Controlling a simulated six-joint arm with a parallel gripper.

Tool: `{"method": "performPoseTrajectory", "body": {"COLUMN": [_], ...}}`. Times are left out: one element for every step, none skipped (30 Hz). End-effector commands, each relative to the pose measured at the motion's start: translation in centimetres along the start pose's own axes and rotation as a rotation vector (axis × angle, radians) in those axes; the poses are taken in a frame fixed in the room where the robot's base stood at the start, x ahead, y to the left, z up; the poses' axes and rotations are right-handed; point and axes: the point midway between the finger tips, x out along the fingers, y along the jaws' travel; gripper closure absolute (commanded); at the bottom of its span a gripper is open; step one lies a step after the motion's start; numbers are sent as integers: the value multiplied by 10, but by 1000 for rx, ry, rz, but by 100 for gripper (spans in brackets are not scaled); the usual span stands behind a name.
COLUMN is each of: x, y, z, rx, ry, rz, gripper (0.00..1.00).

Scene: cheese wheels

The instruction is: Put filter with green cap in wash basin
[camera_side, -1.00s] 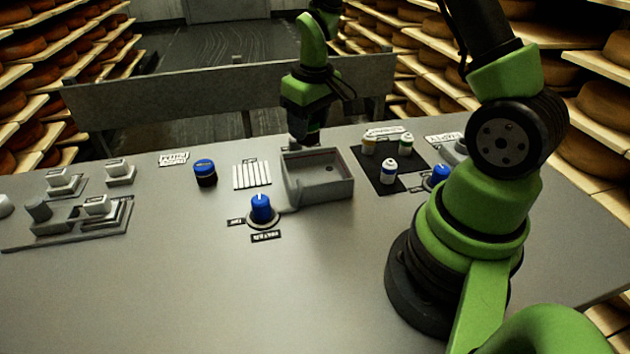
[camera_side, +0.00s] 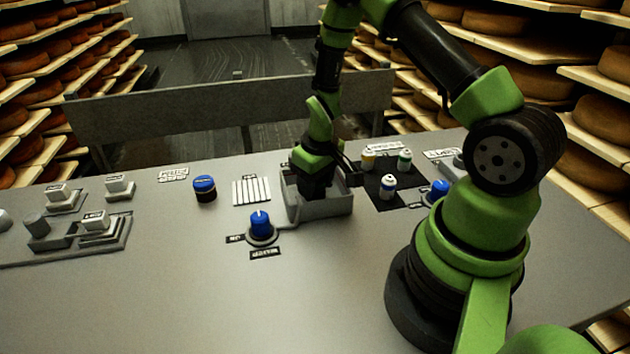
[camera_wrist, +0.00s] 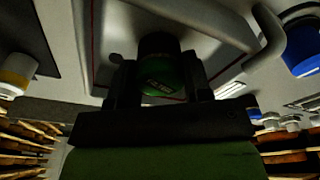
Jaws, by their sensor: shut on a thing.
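The filter with the green cap (camera_wrist: 165,75) is between the two fingers of my gripper (camera_wrist: 158,70), which is shut on it. The filter has a dark body, seen below the cap in the wrist view. The wash basin (camera_side: 330,207) is a grey open box in the middle of the panel. In the side view my gripper (camera_side: 315,192) reaches down into the basin's left part. The front wall and my gripper hide the filter there. I cannot tell whether the filter touches the basin floor.
A blue-capped dark filter (camera_side: 204,188) stands left of the slotted vent (camera_side: 252,191). Several small bottles, one a white bottle (camera_side: 388,187), stand on a black mat (camera_side: 372,188) to the right. The front panel is clear.

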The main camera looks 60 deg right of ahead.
Motion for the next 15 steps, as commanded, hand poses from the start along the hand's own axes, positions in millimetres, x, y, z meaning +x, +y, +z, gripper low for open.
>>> {"method": "performPoseTrajectory", "body": {"x": [0, 0, 1, 2, 3, 3, 3, 2, 2, 2, 2, 2, 2, 2, 2], "y": [0, 0, 0, 0, 0, 0, 0, 0, 0, 0, 0, 0, 0, 0, 0], "z": [0, 0, 0, 0, 0, 0, 0, 0, 0, 0, 0, 0, 0, 0, 0], "rx": [0, 0, 0, 1, 1, 0, 0, 0, 0, 0, 0, 0, 0, 0, 0], "ry": [0, 0, -1, 0, 0, 1, 1, 1, 0, 0, 0, 0, 0, 0, 0], "rz": [0, 0, 0, 0, -1, 0, 0, -1, -1, -1, -1, -1, -1, -1, -1], "gripper": [78, 78, 78, 78, 78, 46, 39, 32, 29, 29, 29, 29, 29, 29, 29]}}
